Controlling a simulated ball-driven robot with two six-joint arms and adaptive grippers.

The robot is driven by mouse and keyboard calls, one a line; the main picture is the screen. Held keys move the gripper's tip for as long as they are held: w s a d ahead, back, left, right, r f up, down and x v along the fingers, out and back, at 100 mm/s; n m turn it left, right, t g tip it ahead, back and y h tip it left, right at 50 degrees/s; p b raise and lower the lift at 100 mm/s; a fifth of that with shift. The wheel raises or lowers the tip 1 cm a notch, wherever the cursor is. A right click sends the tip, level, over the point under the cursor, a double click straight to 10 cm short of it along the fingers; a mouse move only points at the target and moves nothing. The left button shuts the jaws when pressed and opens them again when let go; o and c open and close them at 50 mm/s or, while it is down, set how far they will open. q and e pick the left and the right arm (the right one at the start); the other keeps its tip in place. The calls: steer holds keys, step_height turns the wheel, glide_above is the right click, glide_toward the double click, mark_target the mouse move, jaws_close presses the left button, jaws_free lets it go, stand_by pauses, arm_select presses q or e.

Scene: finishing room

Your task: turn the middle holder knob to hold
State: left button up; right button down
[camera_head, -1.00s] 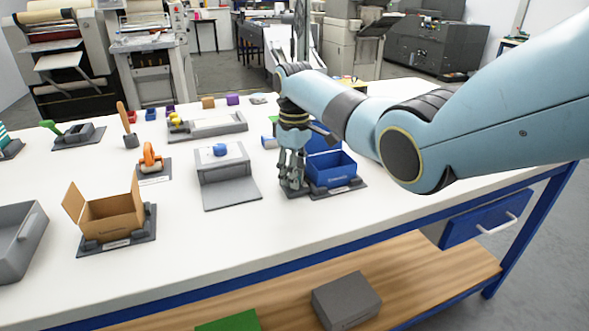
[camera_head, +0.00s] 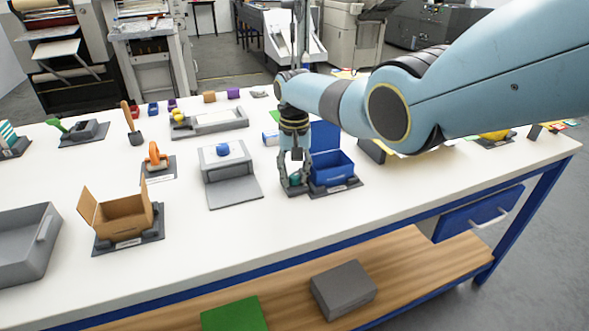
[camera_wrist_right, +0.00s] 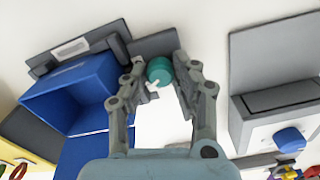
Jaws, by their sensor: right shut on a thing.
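The teal knob (camera_head: 294,178) sits at the left end of the dark grey holder base (camera_head: 345,187) that carries the open blue box (camera_head: 331,168). My right gripper (camera_head: 293,182) reaches down from above with its fingertips on both sides of the knob, shut on it. In the right wrist view the knob (camera_wrist_right: 159,71) shows between the fingertips (camera_wrist_right: 157,75), with a small white pointer beside it. The blue box (camera_wrist_right: 75,95) is left of the fingers there. The fingers hide part of the knob and base; I cannot read its setting. My left gripper is not in view.
A grey stand with a blue button (camera_head: 222,149) is left of the gripper. A cardboard box (camera_head: 124,222) on its holder and a grey tray (camera_head: 22,262) lie farther left. The front strip of the white table (camera_head: 250,240) is clear.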

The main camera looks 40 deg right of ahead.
mark_target(294, 176)
steer(key=m+p, duration=0.1)
steer(key=m, duration=0.4)
steer(key=shift+w+r+m, duration=0.1)
steer(key=shift+m, duration=0.2)
stand_by(0.4)
steer(key=c, duration=1.3)
jaws_free()
step_height(294, 176, up, 12)
steer(key=shift+f, duration=0.1)
